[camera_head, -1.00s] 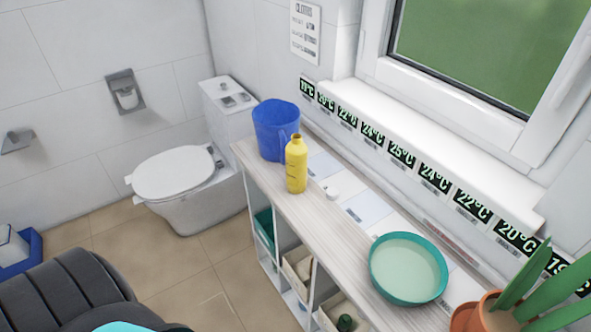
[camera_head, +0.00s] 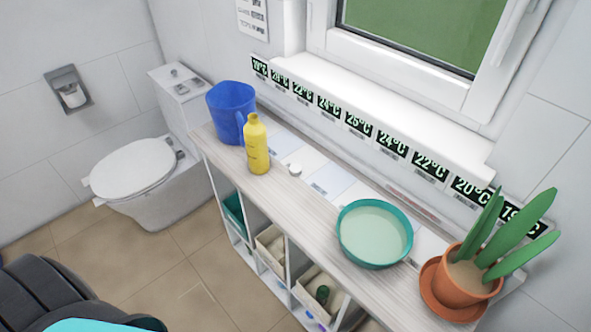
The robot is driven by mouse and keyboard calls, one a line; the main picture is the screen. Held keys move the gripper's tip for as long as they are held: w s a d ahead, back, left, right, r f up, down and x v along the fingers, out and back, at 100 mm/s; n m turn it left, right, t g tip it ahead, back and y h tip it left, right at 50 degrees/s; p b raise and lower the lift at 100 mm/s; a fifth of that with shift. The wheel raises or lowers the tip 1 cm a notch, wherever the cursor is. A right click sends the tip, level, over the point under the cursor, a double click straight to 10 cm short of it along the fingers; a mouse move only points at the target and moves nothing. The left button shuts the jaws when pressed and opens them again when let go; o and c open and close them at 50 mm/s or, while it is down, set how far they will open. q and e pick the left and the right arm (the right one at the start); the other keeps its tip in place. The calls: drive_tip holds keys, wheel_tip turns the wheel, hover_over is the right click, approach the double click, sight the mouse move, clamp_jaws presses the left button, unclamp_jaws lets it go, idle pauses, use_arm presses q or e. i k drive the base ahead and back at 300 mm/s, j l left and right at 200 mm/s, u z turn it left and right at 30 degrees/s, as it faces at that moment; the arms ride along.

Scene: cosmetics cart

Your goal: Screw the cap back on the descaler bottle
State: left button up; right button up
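The yellow descaler bottle (camera_head: 257,147) stands upright on the light wood shelf top, in front of the blue jug, with no separate cap visible on its narrow neck. A small white round cap (camera_head: 295,169) lies on the shelf top just to the right of the bottle, apart from it. Neither of my grippers shows in the head view. A dark ribbed part with a teal patch at the bottom left is probably mine.
The shelf top (camera_head: 325,218) carries a blue jug (camera_head: 229,111), a teal basin (camera_head: 375,234) and a potted plant (camera_head: 466,276). Bins sit in the compartments below. A window and a row of temperature labels run behind. A toilet (camera_head: 135,168) stands left.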

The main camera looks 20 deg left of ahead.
sight(255, 134)
drive_tip(key=j+z, duration=0.35)
drive_tip(key=j, duration=0.9)
drive_tip(key=j+z, duration=0.4)
drive_tip(key=j, duration=0.85)
drive_tip(key=k, duration=0.05)
